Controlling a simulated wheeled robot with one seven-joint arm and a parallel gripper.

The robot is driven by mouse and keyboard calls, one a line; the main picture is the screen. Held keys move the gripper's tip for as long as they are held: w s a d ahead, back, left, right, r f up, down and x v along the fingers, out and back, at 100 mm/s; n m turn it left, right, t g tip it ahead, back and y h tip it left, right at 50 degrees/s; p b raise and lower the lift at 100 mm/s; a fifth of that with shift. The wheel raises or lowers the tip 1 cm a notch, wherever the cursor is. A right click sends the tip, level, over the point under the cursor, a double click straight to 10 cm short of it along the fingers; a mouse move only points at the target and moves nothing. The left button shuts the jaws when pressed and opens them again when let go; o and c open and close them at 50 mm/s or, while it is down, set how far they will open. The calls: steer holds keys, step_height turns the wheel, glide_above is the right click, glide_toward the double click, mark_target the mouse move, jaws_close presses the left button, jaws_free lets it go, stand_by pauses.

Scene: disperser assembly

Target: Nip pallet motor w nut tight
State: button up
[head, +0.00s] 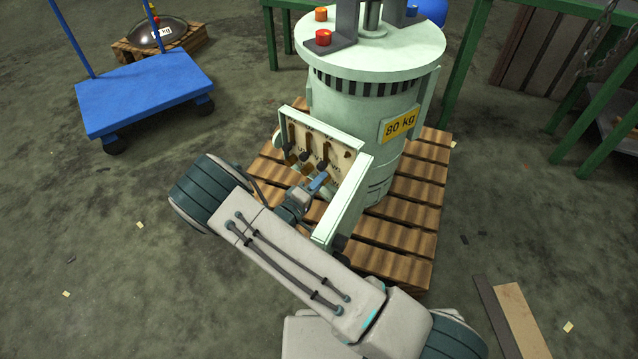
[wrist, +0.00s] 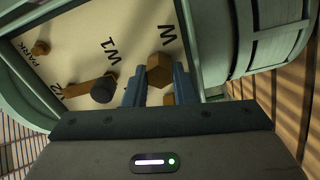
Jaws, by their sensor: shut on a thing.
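The pale green motor (head: 365,110), with an 80 kg plate, stands upright on a wooden pallet (head: 415,205). Its open terminal box (head: 350,195) faces my arm and holds a cream board (head: 318,152) with brass parts and dark posts. In the wrist view the board (wrist: 75,40) carries the letters W and W1. A brass hex nut (wrist: 159,70) sits by the W, between my blue fingertips. My gripper (wrist: 159,80) is shut on this nut; it also shows at the box in the head view (head: 318,182). The nut's thread is hidden.
The box's side walls stand close around my gripper. Green frames (head: 465,70) stand behind the motor. Planks (head: 520,320) lie at the lower right.

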steer(key=shift+s+a+m, duration=0.1)
steer(key=shift+m, duration=0.3)
steer(key=o, duration=1)
steer(key=shift+p+v, duration=1.7)
steer(key=shift+v, duration=5.2)
